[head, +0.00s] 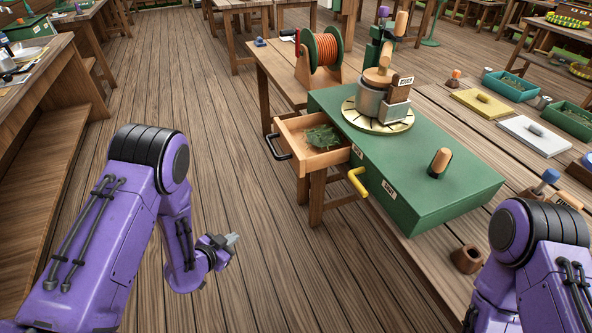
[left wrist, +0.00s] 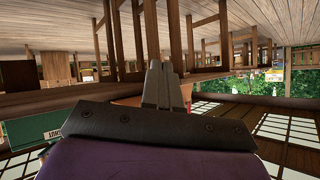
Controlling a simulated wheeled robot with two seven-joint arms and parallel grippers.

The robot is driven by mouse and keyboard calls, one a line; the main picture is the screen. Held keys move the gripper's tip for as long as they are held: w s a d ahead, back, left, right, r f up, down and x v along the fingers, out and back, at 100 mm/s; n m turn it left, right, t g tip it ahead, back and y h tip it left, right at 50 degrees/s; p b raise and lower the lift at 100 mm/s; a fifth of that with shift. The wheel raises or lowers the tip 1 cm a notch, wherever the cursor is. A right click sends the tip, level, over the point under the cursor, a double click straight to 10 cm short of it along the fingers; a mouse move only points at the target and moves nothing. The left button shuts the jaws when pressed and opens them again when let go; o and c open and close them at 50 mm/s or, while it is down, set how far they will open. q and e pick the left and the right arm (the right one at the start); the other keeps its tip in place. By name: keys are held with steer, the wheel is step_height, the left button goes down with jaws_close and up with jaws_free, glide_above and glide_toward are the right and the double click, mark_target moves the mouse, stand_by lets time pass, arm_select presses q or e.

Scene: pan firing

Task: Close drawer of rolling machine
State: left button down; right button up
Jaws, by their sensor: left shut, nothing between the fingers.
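The rolling machine (head: 432,130) has a green box body on a wooden table. Its wooden drawer (head: 330,160) stands pulled out at the left end, with dark green leaves (head: 322,138) inside and a black handle (head: 277,147) on its front. A second front on the body carries a yellow handle (head: 358,182) and looks flush. My left gripper (head: 233,239) is shut and empty, over the floor, lower left of the drawer and apart from it. Its shut fingers also show in the left wrist view (left wrist: 162,85). My right arm shows at the lower right; its gripper is out of view.
An orange spool (head: 322,50) stands behind the drawer. Trays and tools lie on the right. The floor left of the drawer is clear; a wooden bench (head: 50,170) stands far left.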

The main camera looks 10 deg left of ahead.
arm_select(q)
steer(key=w+d+r+m+h+b, duration=0.1)
steer(key=w+r+m+h+b, duration=0.1)
steer(key=w+r+m+h, duration=0.8)
steer(key=m+g, duration=0.3)
steer(key=m, duration=1.1)
glide_toward(297, 168)
steer(key=shift+n, duration=0.3)
steer(key=p+x, duration=0.2)
steer(key=x, duration=0.4)
steer(key=shift+w+d+p, duration=0.2)
steer(key=shift+p, duration=0.2)
arm_select(e)
steer(key=shift+s+d+f, duration=0.1)
steer(key=shift+s+f, duration=0.1)
